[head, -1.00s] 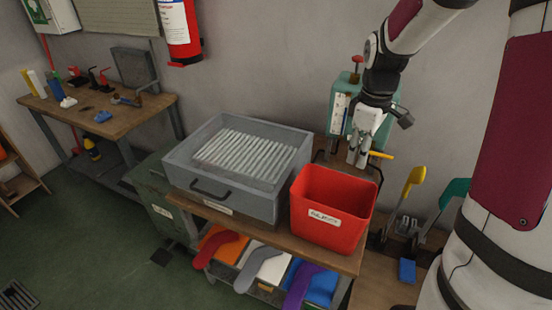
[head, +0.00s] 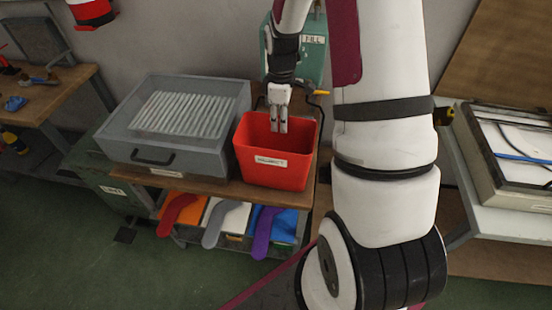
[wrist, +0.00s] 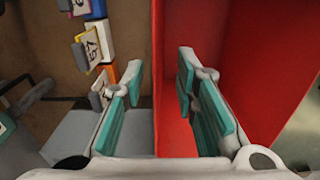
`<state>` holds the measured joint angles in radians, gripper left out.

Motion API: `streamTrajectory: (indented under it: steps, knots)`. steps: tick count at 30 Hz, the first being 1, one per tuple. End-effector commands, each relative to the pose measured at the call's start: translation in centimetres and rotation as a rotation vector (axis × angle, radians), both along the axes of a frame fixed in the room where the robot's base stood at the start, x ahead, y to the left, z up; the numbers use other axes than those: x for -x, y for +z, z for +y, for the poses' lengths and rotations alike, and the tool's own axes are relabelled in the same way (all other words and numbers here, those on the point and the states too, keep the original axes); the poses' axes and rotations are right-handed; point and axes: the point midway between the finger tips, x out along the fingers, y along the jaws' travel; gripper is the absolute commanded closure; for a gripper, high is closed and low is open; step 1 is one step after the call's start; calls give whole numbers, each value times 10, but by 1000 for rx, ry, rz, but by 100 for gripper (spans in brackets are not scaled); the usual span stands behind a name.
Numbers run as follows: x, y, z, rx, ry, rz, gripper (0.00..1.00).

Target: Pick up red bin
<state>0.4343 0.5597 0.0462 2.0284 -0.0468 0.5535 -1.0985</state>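The red bin (head: 272,168) is an open-topped tub with a white label on its front, standing upright at the right end of the wooden bench top. My gripper (head: 279,126) points down at the bin's top, with its fingertips seen against the bin's inside near the back. In the wrist view my gripper (wrist: 160,105) is open, with teal pads apart. There the red bin (wrist: 235,60) fills the right side. One red wall edge runs between the fingers, the right finger over red and the left over the brown side. I cannot tell whether either finger touches the wall.
A grey tray box (head: 200,155) with white ribbed contents stands close to the bin's left. A green machine (head: 308,55) stands behind the bin. A white-topped table (head: 500,220) is at the right.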

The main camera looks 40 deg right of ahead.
Motion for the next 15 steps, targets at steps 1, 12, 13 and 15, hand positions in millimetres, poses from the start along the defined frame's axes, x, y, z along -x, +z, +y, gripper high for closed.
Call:
streamTrajectory:
  steps: [1, 12, 13, 15]
  knots:
    - [1, -6, 0, -2, 1, 4, 73]
    - [-1, -47, -1, -1, 1, 2, 73]
    - [-1, -48, -1, -1, 1, 2, 73]
    - [-1, -48, -1, 0, 1, 1, 73]
